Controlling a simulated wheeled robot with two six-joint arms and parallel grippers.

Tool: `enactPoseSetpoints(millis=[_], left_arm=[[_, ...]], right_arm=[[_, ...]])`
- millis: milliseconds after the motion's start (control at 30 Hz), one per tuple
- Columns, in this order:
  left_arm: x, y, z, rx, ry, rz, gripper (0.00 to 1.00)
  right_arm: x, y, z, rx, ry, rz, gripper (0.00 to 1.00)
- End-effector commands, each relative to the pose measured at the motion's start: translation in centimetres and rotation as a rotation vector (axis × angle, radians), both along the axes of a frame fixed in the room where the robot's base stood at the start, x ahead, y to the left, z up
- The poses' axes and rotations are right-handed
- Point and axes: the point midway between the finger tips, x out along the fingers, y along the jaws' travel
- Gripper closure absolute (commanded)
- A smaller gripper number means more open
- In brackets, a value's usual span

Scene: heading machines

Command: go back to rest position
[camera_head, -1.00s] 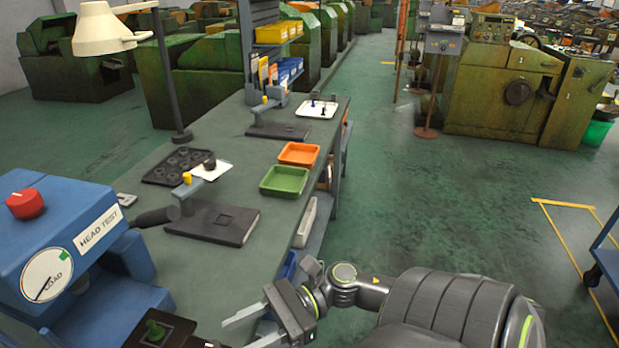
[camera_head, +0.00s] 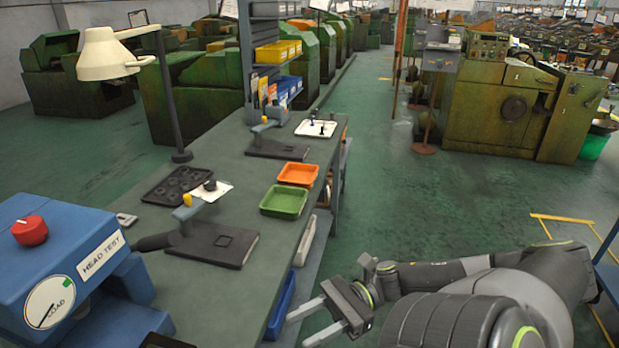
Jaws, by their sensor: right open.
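My right gripper (camera_head: 318,326) shows at the lower middle of the head view. Its two fingers are apart with nothing between them. It hangs over the floor just right of the workbench's right edge, near a blue bin (camera_head: 280,305) on the bench's lower level. My right arm reaches in from the lower right. My left gripper and left arm are not in view.
The workbench (camera_head: 225,150) holds a blue head tester (camera_head: 60,240) with a red knob, a green tray (camera_head: 284,201), an orange tray (camera_head: 298,174), a dark fixture (camera_head: 212,244) and a lamp (camera_head: 110,60). Green floor (camera_head: 420,200) is clear to the right.

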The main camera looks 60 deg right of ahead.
Motion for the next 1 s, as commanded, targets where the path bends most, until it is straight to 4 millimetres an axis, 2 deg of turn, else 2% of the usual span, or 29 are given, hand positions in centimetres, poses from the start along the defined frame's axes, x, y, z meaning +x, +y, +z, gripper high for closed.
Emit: enactPoseSetpoints(millis=[533, 667, 767, 867, 1000], left_arm=[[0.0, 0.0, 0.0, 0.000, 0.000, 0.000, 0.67], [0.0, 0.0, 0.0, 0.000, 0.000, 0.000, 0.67], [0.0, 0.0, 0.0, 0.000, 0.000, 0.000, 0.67], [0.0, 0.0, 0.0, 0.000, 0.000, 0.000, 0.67], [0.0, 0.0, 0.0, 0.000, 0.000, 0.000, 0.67]], right_arm=[[0.1, 0.0, -0.1, 0.001, 0.003, -0.003, 0.57], [1.3, -1.4, -1.5, 0.029, 0.077, -0.094, 0.57], [3.4, -4.4, -4.5, 0.108, 0.231, -0.274, 0.57], [5.3, -8.6, -9.1, 0.261, 0.446, -0.520, 0.57], [5.8, -13.9, -17.1, 0.568, 0.753, -0.859, 0.57]])
